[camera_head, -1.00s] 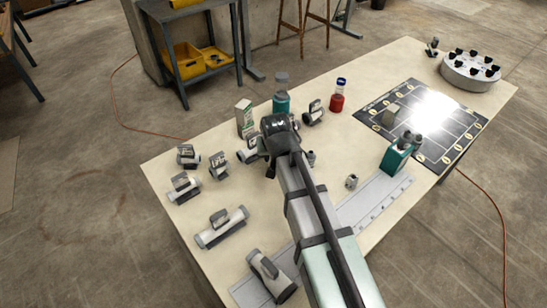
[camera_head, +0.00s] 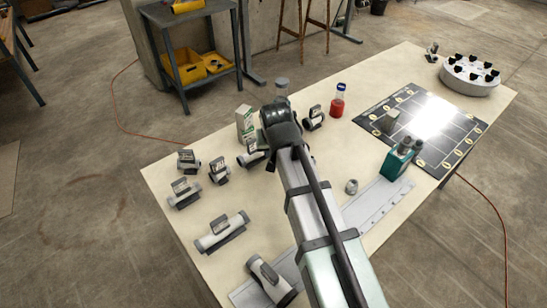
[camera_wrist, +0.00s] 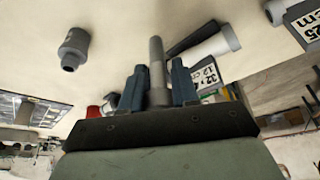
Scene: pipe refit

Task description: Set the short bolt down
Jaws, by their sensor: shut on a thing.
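In the wrist view my gripper (camera_wrist: 158,88) has its two blue-grey fingers closed on either side of a slim grey rod, which I take to be the short bolt (camera_wrist: 156,58). The bolt sticks out beyond the fingertips, over the pale table top. I cannot tell whether its end touches the table. In the head view my dark wrist (camera_head: 281,124) is above the middle of the table (camera_head: 300,210), and it hides the fingers and the bolt.
Labelled pipe pieces (camera_head: 184,192) stand at the left. A carton (camera_head: 245,122) and a red bottle (camera_head: 338,100) are behind my wrist. A small grey fitting (camera_head: 352,187), a teal holder (camera_head: 398,160), a black board (camera_head: 455,130) and a round carousel (camera_head: 470,75) are to the right.

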